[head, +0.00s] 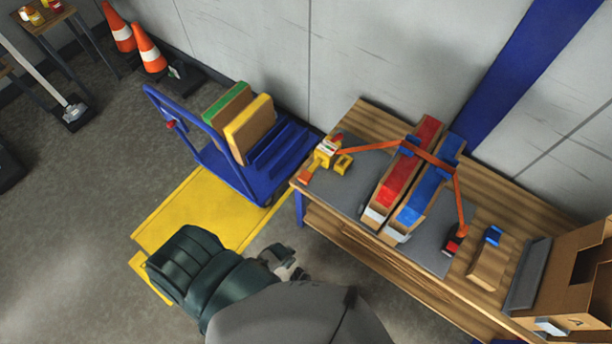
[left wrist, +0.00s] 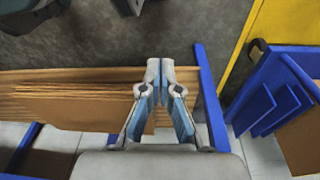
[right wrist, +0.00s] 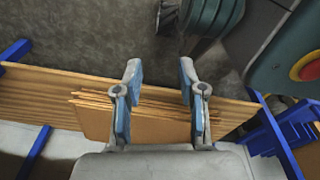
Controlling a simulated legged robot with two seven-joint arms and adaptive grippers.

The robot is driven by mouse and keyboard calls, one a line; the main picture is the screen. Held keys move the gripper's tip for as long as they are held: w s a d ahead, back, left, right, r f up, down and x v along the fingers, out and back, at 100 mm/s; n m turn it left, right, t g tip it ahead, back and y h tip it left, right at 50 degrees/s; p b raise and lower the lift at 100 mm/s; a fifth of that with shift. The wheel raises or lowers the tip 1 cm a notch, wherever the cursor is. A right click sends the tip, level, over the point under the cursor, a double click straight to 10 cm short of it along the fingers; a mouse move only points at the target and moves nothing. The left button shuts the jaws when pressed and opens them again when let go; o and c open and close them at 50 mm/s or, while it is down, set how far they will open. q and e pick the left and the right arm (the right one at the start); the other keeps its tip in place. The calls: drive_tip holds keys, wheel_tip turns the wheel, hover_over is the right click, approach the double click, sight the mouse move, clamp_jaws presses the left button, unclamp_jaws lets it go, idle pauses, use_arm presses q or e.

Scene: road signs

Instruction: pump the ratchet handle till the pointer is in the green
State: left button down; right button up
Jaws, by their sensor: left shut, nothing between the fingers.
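The yellow ratchet (head: 328,152) with red parts stands at the left end of the workbench. The pointer and green zone are too small to make out. My left gripper (left wrist: 160,68) is shut and empty. My right gripper (right wrist: 159,75) is open and empty.
The wooden workbench (head: 525,222) stands against the wall, with cardboard sheets (left wrist: 70,95) below. A blue cart (head: 228,172) carrying boards stands left of it near a yellow floor platform (head: 190,208). A cardboard box (head: 565,322) is at the right. Traffic cones (head: 149,52) stand far left.

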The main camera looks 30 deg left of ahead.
use_arm(q)
drive_tip(key=shift+g+h, duration=0.3)
drive_tip(key=shift+g, duration=0.4)
drive_tip(key=w+r, duration=0.7)
drive_tip(key=w, duration=0.1)
drive_tip(key=w+a+r+b, duration=0.1)
drive_tip(key=w+r, duration=1.5)
drive_tip(key=w, duration=0.1)
drive_tip(key=shift+a+r+b, duration=0.2)
drive_tip(key=shift+a+b, duration=0.15)
drive_tip(key=a+r, duration=0.2)
drive_tip(key=r, duration=0.1)
drive_tip(key=w+a+r+n+g, duration=0.1)
drive_tip(key=a+r, duration=0.1)
drive_tip(key=r, duration=0.1)
drive_tip(key=w+a+r+n+y, duration=0.1)
drive_tip(key=a+r, duration=0.2)
drive_tip(key=shift+w+a+r+g, duration=0.1)
drive_tip(key=shift+w+r+g, duration=0.15)
drive_tip(key=shift+r+g, duration=0.1)
use_arm(e)
drive_tip(key=w+a+r, duration=0.1)
drive_tip(key=w+r, duration=0.3)
drive_tip(key=w, duration=0.1)
drive_tip(key=shift+r, duration=0.2)
use_arm(q)
drive_tip(key=shift+b, duration=0.3)
use_arm(e)
drive_tip(key=shift+r, duration=0.1)
